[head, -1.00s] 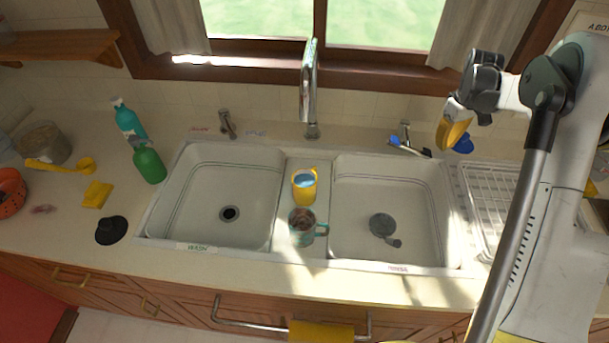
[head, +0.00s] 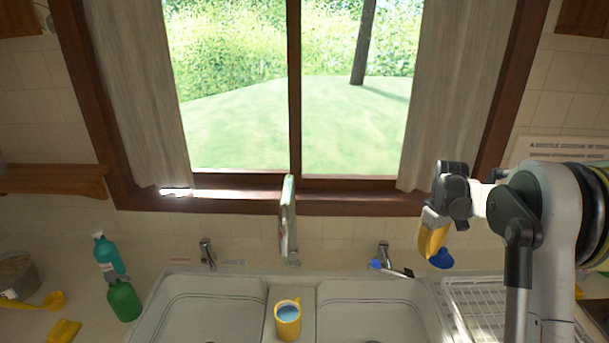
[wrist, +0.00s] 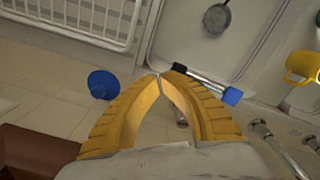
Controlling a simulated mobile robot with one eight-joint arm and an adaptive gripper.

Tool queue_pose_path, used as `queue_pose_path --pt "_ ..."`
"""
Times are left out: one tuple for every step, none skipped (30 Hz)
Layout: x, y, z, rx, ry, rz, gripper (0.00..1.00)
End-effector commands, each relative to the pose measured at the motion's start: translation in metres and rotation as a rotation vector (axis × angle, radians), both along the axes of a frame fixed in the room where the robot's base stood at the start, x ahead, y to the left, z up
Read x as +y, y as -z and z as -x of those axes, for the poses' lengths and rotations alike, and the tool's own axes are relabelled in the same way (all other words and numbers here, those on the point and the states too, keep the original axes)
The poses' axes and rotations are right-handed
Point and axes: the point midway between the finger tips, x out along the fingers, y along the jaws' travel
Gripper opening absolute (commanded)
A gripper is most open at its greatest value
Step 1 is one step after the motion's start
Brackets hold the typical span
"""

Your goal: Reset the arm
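My gripper (head: 433,242) hangs in front of the tiled wall, above the counter behind the right basin. Its two yellow fingers (wrist: 160,80) meet at the tips in the wrist view, with nothing between them. In the head view a blue round object (head: 441,260) shows just right of and below the fingers. It is apart from them in the wrist view (wrist: 103,84). My arm reaches in from the right edge of the head view.
The double sink (head: 215,285) holds a yellow mug (head: 288,320) on its divider, near the tall tap (head: 288,215). A blue-ended brush (head: 388,267) lies behind the right basin. A dish rack (head: 478,300) is at right. A green bottle (head: 124,301) stands at left.

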Motion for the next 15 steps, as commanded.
queue_pose_path --pt "0.004 -0.005 0.004 -0.008 0.005 0.001 0.0" --pt "0.007 -0.01 0.006 -0.015 0.012 0.003 0.0" --pt "0.011 -0.017 0.011 -0.029 0.023 0.005 0.0" --pt "0.015 -0.024 0.016 -0.042 0.033 0.007 0.0" --pt "0.02 -0.031 0.021 -0.055 0.045 0.01 0.0" --pt "0.026 -0.041 0.03 -0.077 0.063 0.012 0.0" --pt "0.032 -0.049 0.037 -0.094 0.077 0.013 0.0" --pt "0.037 -0.057 0.045 -0.112 0.091 0.014 0.0" --pt "0.044 -0.066 0.056 -0.136 0.111 0.014 0.0" --pt "0.049 -0.072 0.065 -0.154 0.127 0.014 0.0" --pt "0.054 -0.078 0.073 -0.172 0.141 0.013 0.0" --pt "0.061 -0.085 0.086 -0.196 0.161 0.012 0.0" --pt "0.066 -0.089 0.095 -0.213 0.176 0.01 0.0" --pt "0.071 -0.093 0.105 -0.232 0.19 0.007 0.0" --pt "0.077 -0.097 0.118 -0.255 0.21 0.003 0.0"
